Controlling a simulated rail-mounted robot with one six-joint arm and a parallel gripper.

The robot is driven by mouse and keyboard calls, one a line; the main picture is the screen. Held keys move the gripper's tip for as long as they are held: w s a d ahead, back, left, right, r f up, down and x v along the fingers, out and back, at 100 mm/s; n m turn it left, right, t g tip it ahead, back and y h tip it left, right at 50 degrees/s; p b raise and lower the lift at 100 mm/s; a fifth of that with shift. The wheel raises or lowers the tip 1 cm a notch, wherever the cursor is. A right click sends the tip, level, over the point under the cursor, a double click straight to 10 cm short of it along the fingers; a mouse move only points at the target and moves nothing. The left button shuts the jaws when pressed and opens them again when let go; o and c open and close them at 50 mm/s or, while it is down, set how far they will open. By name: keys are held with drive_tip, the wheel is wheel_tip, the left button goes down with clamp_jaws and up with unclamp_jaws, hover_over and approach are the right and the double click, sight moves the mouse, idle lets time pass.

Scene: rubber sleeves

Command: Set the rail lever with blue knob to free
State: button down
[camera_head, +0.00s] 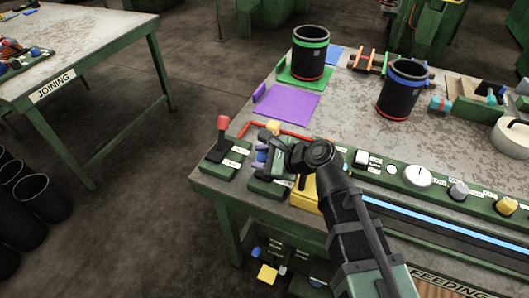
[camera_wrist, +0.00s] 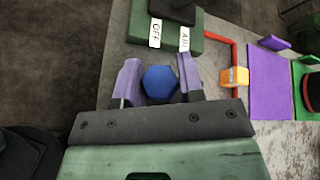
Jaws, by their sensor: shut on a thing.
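The blue knob (camera_wrist: 160,84) of the rail lever sits between the two purple fingers of my gripper (camera_wrist: 160,78) in the wrist view. My gripper is shut on it. In the head view my gripper (camera_head: 262,156) is at the table's near left corner, over the green base (camera_head: 265,187) of this lever. My arm and gripper hide most of the lever's stem, and its position marks are not readable.
A lever with a red knob (camera_head: 223,122) stands just left; its base (camera_wrist: 205,42) bears OFF and AIR labels. A red pipe (camera_head: 290,133) and a purple mat (camera_head: 287,103) lie behind. A panel with a white dial (camera_head: 417,176) is right. Black sleeves (camera_head: 310,55) stand at the back.

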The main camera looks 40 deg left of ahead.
drive_tip(key=shift+s+d+f, duration=0.1)
drive_tip(key=shift+s+f, duration=0.05)
drive_tip(key=shift+s, duration=0.05)
idle(0.4)
drive_tip(key=c, duration=0.7)
unclamp_jaws()
drive_tip(key=shift+c, duration=0.2)
drive_tip(key=shift+d+r, duration=0.35)
drive_tip(key=p+v, duration=0.5)
drive_tip(key=v, duration=0.5)
drive_tip(key=shift+f, duration=0.15)
drive_tip(key=shift+s, duration=0.1)
